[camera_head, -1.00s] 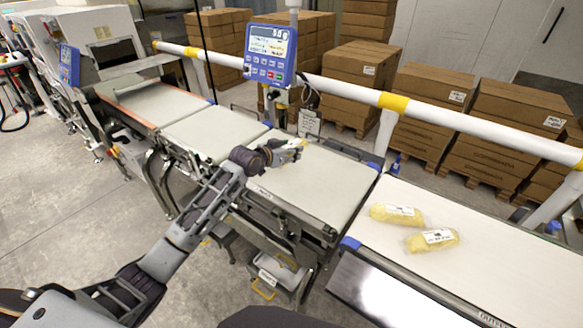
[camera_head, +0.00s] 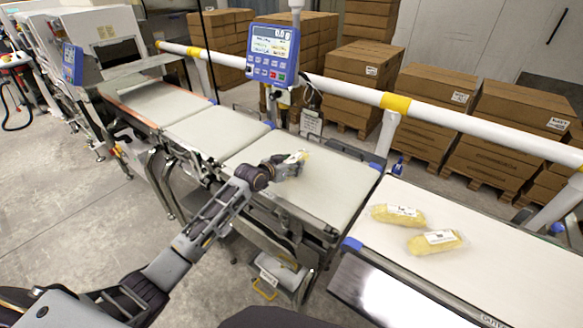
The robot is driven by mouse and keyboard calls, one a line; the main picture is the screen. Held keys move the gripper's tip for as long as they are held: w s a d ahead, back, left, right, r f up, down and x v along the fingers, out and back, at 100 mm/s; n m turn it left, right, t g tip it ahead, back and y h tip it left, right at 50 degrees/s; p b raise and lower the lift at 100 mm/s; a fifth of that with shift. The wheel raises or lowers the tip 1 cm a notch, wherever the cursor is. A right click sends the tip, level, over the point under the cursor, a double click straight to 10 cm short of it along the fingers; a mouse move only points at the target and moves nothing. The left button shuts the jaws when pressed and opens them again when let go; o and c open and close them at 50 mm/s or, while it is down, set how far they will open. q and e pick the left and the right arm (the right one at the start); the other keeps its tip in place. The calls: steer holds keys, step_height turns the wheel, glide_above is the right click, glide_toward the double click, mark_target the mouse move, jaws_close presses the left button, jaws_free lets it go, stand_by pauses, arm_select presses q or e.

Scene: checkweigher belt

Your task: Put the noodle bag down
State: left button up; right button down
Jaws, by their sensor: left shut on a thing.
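My left gripper (camera_head: 287,164) is above the middle belt section (camera_head: 320,185) under the display. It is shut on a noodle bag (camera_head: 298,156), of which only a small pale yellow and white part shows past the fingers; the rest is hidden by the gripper. I cannot tell whether the bag touches the belt. Two other yellow noodle bags with white labels lie on the right-hand belt: a farther one (camera_head: 384,214) and a nearer one (camera_head: 420,246). My right gripper is not in view.
A blue display (camera_head: 271,54) on a post stands behind the belt and appears to read 0.0 g. A white rail (camera_head: 345,88) runs behind the belts, with stacked brown cartons (camera_head: 425,110) beyond. The left belt sections (camera_head: 215,132) are bare.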

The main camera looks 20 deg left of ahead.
arm_select(q)
steer(key=shift+f, duration=0.6)
steer(key=shift+f, duration=0.1)
steer(key=o, duration=1.2)
steer(key=shift+o, duration=0.2)
steer(key=shift+v, duration=5.9)
steer(key=shift+s, duration=0.1)
